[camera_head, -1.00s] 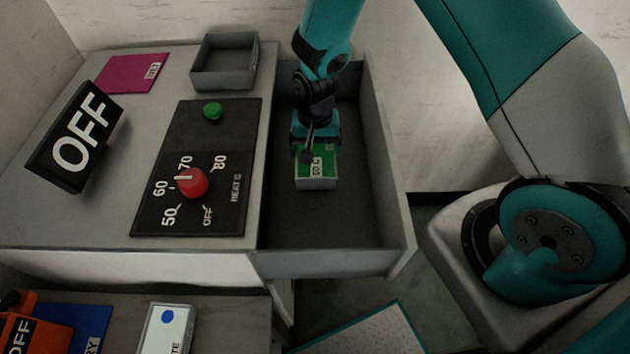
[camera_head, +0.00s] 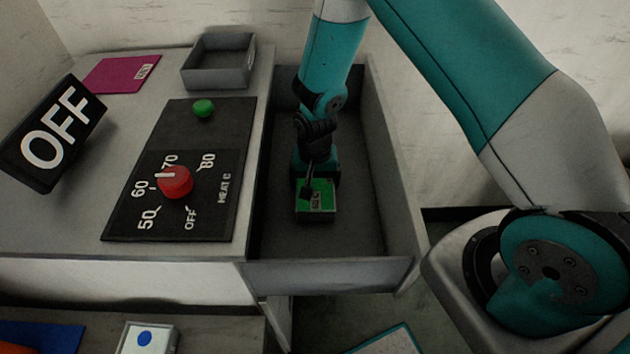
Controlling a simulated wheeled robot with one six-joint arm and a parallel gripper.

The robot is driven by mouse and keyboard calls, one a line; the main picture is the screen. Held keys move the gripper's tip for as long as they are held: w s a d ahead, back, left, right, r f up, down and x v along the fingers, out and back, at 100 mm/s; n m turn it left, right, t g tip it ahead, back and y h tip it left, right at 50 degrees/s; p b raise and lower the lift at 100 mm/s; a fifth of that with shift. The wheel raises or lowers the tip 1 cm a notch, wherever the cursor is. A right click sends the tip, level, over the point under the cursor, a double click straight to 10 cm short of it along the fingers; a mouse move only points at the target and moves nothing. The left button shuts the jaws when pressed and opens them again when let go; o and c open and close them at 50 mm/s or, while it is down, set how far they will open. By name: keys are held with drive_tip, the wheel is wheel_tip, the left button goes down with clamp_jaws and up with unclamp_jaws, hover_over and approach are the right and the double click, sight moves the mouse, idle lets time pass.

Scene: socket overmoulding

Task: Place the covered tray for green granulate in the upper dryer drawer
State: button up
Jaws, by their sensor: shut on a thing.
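The covered tray (camera_head: 321,208) is a small grey box with a green labelled top. It is inside the open upper dryer drawer (camera_head: 342,274), near the middle of the drawer's width. My gripper (camera_head: 313,186) is shut on the tray from above, and its fingers cover the tray's far part. The tray sits low between the drawer walls; I cannot tell whether its underside touches the drawer floor.
The drawer's right wall (camera_head: 397,165) stands close to my arm. On the dryer top are a control panel with a red knob (camera_head: 175,182) and green button (camera_head: 203,108), an OFF sign (camera_head: 52,135), an empty grey tray (camera_head: 218,77) and a magenta card (camera_head: 120,74).

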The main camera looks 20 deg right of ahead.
drive_tip(key=shift+f, duration=0.1)
drive_tip(key=o, duration=0.9)
drive_tip(key=shift+o, duration=0.2)
drive_tip(key=s+a+r+n+y+p, duration=0.15)
drive_tip(key=r+p, duration=0.25)
drive_tip(key=r, duration=0.9)
drive_tip(key=s+a+r+n+p, duration=0.2)
drive_tip(key=r+p, duration=0.3)
drive_tip(key=r, duration=0.8)
drive_tip(key=s+a+r+n+y, duration=0.1)
drive_tip(key=s+r+n, duration=0.7)
drive_tip(key=s+r, duration=0.8)
drive_tip(key=shift+s+a+y, duration=0.4)
drive_tip(key=shift+s+y, duration=0.45)
drive_tip(key=shift+s, duration=0.3)
